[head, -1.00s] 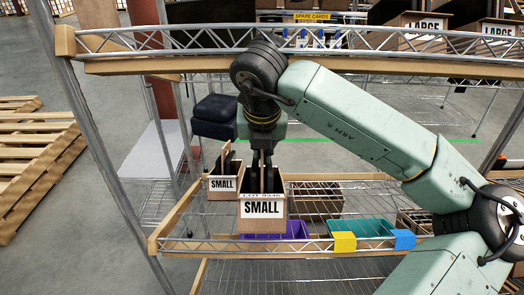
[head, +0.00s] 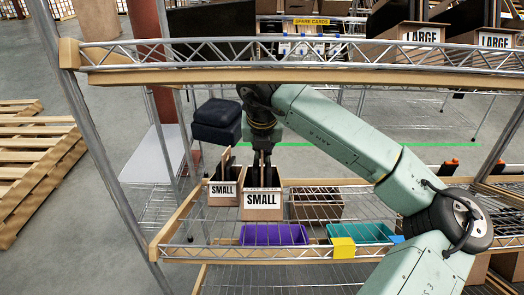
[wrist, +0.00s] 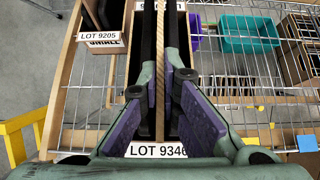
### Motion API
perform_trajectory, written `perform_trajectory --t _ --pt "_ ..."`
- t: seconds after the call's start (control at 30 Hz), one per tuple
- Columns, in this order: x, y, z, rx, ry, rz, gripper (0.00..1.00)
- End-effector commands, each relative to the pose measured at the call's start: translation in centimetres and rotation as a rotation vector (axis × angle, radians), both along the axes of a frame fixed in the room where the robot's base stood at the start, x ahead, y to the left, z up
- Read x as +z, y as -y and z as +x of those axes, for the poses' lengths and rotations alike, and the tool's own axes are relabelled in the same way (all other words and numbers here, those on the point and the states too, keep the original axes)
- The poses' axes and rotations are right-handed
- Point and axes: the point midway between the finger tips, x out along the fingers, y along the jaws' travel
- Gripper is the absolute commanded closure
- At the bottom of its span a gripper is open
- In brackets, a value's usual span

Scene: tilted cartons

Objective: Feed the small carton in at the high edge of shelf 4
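The small carton (head: 262,206) is a brown open-topped box with a "SMALL" label, black contents and an upright middle divider. My gripper (head: 262,158) is above it. In the wrist view its purple-padded fingers (wrist: 160,90) straddle the divider inside the carton, which bears a "LOT 9346" label (wrist: 157,150). The carton appears upright over the left part of the wire shelf (head: 225,228). I cannot tell whether its base touches the wires. No shelf number is readable.
Another small carton (head: 223,191), "LOT 9205" in the wrist view (wrist: 98,36), stands close on the left. A truss rail (head: 300,68) crosses above. Yellow (head: 343,248) and blue tags mark the front rail.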

Motion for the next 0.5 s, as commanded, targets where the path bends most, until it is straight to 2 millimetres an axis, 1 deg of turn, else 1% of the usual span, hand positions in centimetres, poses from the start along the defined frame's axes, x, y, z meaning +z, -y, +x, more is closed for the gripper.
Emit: perform_trajectory --t 0.13,0.2,0.5 --pt "-0.3 -0.1 0.9 0.001 0.001 0.002 1.0" --pt "-1.1 -0.1 0.7 0.001 0.002 0.0 1.0" --pt "-2.5 0.0 -0.1 0.0 0.003 -0.001 1.0"
